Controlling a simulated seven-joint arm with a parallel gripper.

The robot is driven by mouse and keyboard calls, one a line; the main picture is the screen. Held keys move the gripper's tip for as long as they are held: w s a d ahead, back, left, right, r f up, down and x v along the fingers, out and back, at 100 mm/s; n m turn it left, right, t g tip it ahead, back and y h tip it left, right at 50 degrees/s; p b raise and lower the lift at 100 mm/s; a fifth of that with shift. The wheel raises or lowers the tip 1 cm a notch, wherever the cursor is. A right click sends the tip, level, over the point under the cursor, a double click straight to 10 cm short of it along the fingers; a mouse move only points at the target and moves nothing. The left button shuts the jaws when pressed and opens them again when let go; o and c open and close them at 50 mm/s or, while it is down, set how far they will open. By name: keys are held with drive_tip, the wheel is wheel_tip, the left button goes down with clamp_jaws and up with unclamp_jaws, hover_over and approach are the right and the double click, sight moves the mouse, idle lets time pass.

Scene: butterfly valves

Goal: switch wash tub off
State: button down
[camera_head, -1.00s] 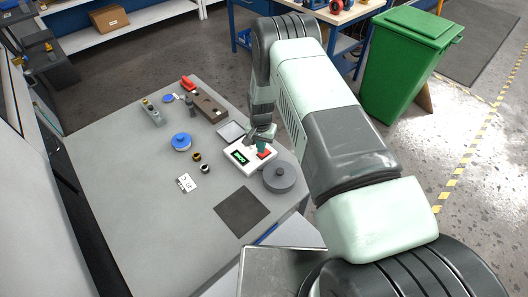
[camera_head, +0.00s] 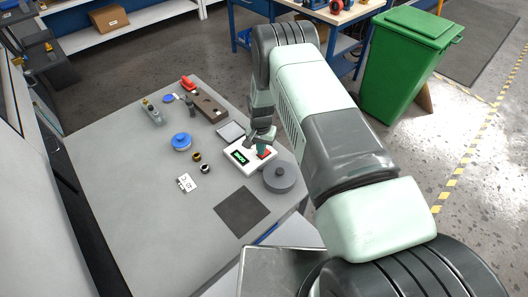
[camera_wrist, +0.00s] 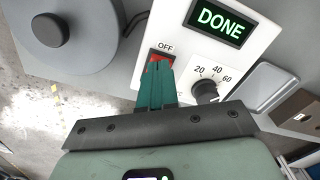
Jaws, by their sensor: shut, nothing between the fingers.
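The white control box (camera_head: 236,163) lies on the grey table. It also shows in the wrist view (camera_wrist: 252,45), with a green "DONE" display (camera_wrist: 219,21), a black knob (camera_wrist: 205,91) marked 20, 40, 60, and a red rocker switch (camera_wrist: 160,57) below the word "OFF". The round grey tub (camera_head: 280,178) stands beside the box, and a cable shows by it in the wrist view (camera_wrist: 88,30). My gripper (camera_wrist: 157,70) is shut and empty. Its teal fingertips are at the red switch and cover its lower part; I cannot tell whether they touch it.
A grey tray (camera_head: 231,131) lies just behind the box, with a brown block (camera_head: 209,107) beyond. A blue-lidded round item (camera_head: 181,142), small rings (camera_head: 205,169) and a white card (camera_head: 187,183) lie to the left. A dark mat (camera_head: 241,211) lies in front. The left table area is clear.

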drive_tip(key=shift+f, duration=0.35)
drive_tip(key=shift+r, duration=3.55)
